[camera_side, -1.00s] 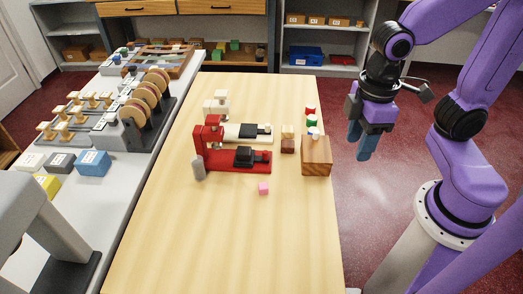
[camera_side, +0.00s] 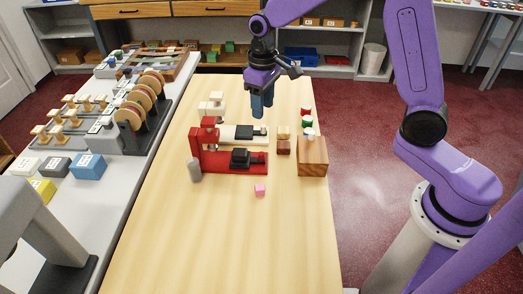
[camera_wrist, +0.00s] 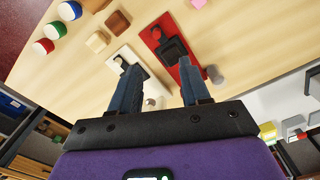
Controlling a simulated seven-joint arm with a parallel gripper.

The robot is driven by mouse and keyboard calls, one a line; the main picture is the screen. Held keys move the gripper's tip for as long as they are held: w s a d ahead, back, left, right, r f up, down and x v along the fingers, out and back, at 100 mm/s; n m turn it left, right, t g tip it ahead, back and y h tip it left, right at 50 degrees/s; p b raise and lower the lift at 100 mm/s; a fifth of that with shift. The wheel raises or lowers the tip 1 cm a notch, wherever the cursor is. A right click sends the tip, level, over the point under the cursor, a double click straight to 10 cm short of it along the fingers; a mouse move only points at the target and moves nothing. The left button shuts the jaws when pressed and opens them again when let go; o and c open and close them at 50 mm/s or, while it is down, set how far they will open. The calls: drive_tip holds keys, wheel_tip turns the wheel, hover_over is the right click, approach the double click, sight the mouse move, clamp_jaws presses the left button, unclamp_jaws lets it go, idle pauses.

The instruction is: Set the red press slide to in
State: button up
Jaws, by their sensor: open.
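The red press (camera_side: 209,150) stands left of the middle of the table, with its red base reaching to the right. Its slide, a black block (camera_side: 240,157), sits on that base, to the right of the red upright and apart from it. In the wrist view the red press (camera_wrist: 190,80) shows between and beyond the right fingertip, with its black block (camera_wrist: 172,48). My gripper (camera_side: 262,104) is open and empty, above the table behind the presses. Its blue fingers (camera_wrist: 155,88) are apart in the wrist view, the right one covering part of the red press.
A white press (camera_side: 233,131) stands just behind the red one. A wooden block (camera_side: 313,158), small coloured pieces (camera_side: 307,122) and small blocks (camera_side: 283,147) lie to the right. A pink cube (camera_side: 260,190) and a grey cylinder (camera_side: 195,171) are nearby. The front table is clear.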

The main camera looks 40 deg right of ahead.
drive_tip(key=w, duration=0.1)
approach(261, 153)
wheel_tip(261, 153, down, 9)
drive_tip(key=shift+s+r, duration=0.1)
idle(0.6)
